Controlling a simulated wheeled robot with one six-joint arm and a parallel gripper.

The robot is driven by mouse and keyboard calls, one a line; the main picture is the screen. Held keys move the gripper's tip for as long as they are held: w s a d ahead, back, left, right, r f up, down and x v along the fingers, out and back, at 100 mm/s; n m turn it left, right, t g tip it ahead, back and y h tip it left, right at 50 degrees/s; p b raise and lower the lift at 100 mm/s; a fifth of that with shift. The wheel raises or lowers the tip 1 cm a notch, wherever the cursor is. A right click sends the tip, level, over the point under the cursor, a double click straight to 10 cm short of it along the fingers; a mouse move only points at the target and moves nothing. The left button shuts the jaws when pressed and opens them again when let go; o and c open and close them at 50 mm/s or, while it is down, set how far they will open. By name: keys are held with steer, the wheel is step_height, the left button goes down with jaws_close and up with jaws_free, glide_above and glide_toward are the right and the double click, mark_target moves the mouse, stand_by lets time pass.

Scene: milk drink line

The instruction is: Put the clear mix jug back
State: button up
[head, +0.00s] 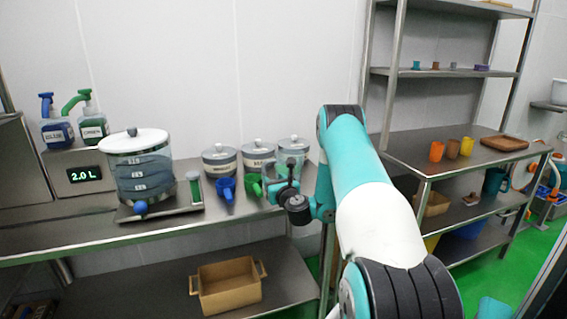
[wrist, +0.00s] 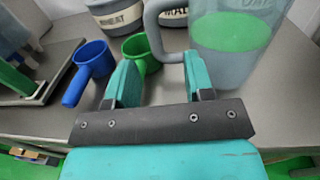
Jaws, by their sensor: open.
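The clear mix jug (wrist: 232,65) stands on the steel counter at the upper right of the wrist view. It is see-through grey, with a green area showing inside and a grey handle (wrist: 152,22) on its left. In the head view, it is largely hidden by my gripper and hard to separate from the canister behind. My gripper (wrist: 160,65) is open and empty. Its teal fingers point toward the handle, which lies just beyond the fingertips. In the head view, my gripper (head: 277,188) is at the counter's right end.
A blue scoop (wrist: 92,60) and a green scoop (wrist: 138,48) lie left of the jug. Lidded canisters (head: 219,160) stand behind. A large clear tank (head: 140,165) stands further left. The counter's front strip (head: 110,230) is clear. A shelf rack (head: 440,150) stands right.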

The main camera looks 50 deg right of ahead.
mark_target(265, 172)
steer(key=shift+p+x, duration=0.4)
steer(key=shift+x, duration=0.7)
steer(key=p+x, duration=0.2)
steer(key=x, duration=0.1)
steer(key=p+x, duration=0.1)
steer(key=shift+w+a+r, duration=0.15)
steer(key=shift+w+r, duration=0.05)
steer(key=shift+w, duration=0.2)
steer(key=shift+w+d+f, duration=0.1)
steer(key=shift+w+d, duration=0.15)
steer(key=shift+w, duration=0.1)
jaws_close()
